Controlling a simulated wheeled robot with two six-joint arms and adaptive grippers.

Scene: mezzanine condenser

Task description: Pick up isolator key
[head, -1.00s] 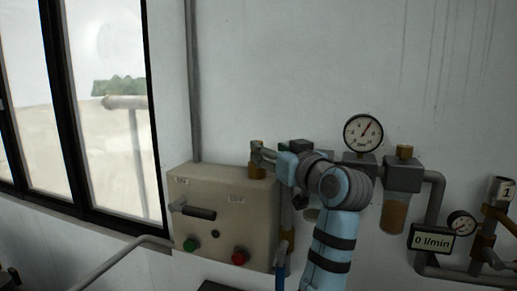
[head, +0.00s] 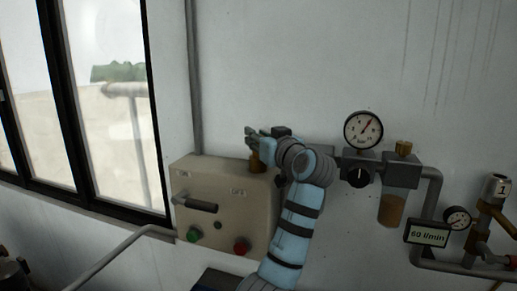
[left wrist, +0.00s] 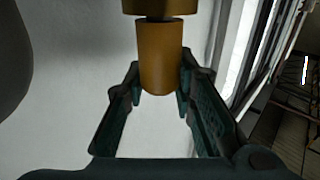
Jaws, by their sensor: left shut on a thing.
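My left gripper (head: 254,136) is at the top of the beige switch box (head: 222,218). In the left wrist view its two fingers (left wrist: 160,88) close on the sides of a brass cylinder (left wrist: 160,50), which I take to be the isolator key. A second brass part (left wrist: 160,6) shows beyond a dark gap at the top edge. In the head view the brass piece (head: 257,163) stands upright at the box's top edge, just below the fingers, which hide its upper end. Whether it is free of the box is unclear. My right gripper is not in view.
The box front has a grey lever handle (head: 198,204), a green button (head: 194,236) and a red button (head: 241,245). To the right are a pressure gauge (head: 363,130), a filter unit (head: 402,175), pipes and a display (head: 428,234) reading 60 l/min. A window (head: 85,110) is at left.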

